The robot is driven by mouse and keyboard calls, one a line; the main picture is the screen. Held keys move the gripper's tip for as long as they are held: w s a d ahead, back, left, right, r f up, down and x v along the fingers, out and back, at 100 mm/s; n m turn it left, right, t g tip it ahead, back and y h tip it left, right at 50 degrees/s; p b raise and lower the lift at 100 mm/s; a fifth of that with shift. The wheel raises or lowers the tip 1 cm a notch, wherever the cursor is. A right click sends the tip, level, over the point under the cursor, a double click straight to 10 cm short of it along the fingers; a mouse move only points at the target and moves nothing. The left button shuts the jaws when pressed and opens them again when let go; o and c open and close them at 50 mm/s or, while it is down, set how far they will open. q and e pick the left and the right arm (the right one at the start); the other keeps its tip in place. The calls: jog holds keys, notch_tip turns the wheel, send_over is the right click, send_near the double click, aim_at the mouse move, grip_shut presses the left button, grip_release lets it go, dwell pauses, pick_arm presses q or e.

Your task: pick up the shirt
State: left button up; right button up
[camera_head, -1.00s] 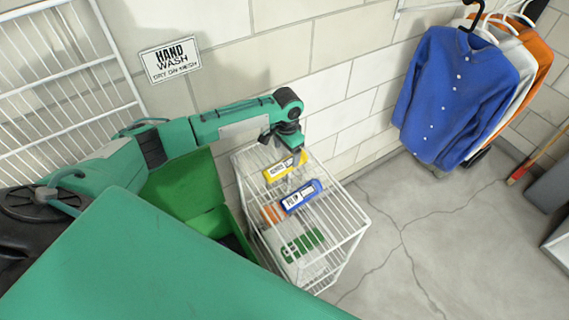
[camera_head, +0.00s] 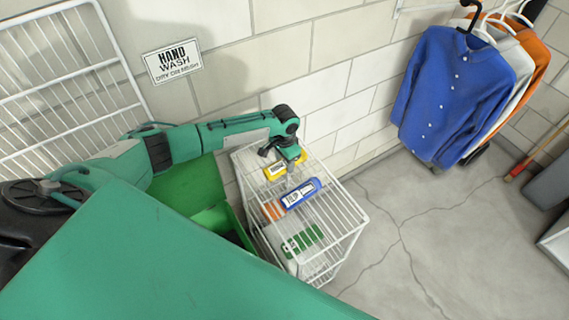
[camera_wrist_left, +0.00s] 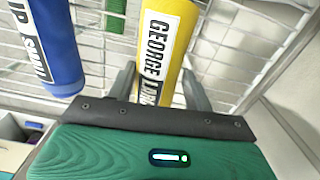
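A blue button-up shirt (camera_head: 449,100) hangs on a black hanger at the upper right of the head view. A white shirt (camera_head: 521,72) and an orange shirt (camera_head: 541,55) hang behind it, mostly hidden. My left gripper (camera_head: 283,165) is far to the left of the shirts, low over a yellow bottle (camera_head: 276,173) on the wire rack. My right gripper is not in view.
The white wire rack (camera_head: 352,222) also holds a blue bottle (camera_head: 301,193) and a white-and-green item (camera_head: 300,240). A green bin (camera_head: 190,188) stands left of it. The brick wall is behind.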

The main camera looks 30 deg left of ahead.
pick_arm(q)
jog(key=shift+r, duration=0.15)
notch_tip(320, 180, up, 20)
jog(key=b, duration=0.4)
dwell(0.4)
